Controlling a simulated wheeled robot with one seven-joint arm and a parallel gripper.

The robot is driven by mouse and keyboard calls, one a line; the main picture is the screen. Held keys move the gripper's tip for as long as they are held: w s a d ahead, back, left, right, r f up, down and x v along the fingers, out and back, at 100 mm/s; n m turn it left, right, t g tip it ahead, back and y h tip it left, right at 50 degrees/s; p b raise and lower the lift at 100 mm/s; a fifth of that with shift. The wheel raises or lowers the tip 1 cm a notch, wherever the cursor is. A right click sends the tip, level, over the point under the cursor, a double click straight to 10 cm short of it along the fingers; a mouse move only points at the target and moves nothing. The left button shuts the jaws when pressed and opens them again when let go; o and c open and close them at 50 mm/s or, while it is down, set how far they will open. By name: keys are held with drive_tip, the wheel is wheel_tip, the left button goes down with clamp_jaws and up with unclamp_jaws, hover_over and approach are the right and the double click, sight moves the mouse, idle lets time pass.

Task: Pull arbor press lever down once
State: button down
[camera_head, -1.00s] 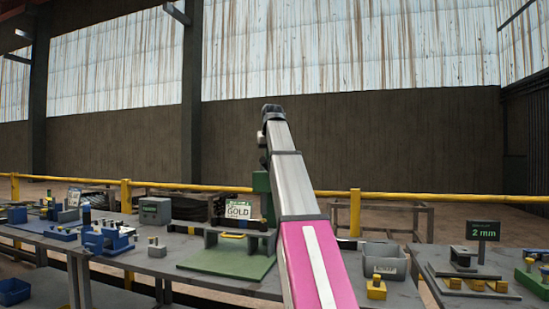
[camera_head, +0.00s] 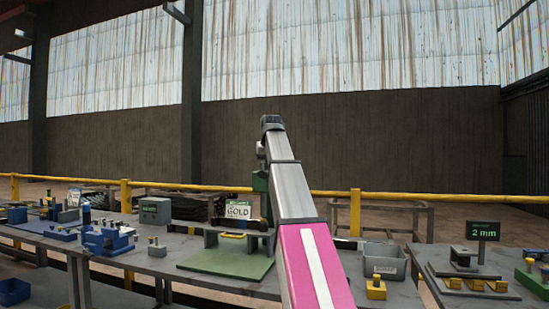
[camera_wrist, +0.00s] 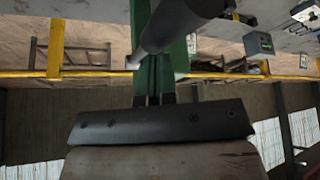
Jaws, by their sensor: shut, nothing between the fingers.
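The green arbor press (camera_head: 261,183) stands on the bench, mostly hidden behind my arm in the head view. Its green column also shows in the wrist view (camera_wrist: 181,58), straight ahead of my gripper. A dark round bar (camera_wrist: 172,25), which looks like the press lever, slants across the upper middle of the wrist view. My gripper (camera_wrist: 155,98) is shut and empty, its short dark fingers pointing at the column below the bar in the picture. I cannot tell whether the fingers touch the bar. My gripper is hidden in the head view.
A green mat (camera_head: 225,262) with a grey stand lies left of my arm. A GOLD sign (camera_head: 238,210) stands behind it. A grey bin (camera_head: 385,262) and a yellow block (camera_head: 376,288) are on the right. A yellow rail (camera_head: 445,197) runs behind the bench.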

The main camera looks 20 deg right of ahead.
sight(267, 175)
idle(0.3)
drive_tip(key=shift+s+a+f, duration=0.1)
drive_tip(key=shift+f, duration=0.95)
drive_tip(key=shift+s+a+f, duration=0.1)
drive_tip(key=shift+f, duration=1.1)
drive_tip(key=shift+w+d+f, duration=0.15)
drive_tip(key=shift+f, duration=1.5)
drive_tip(key=shift+r, duration=0.1)
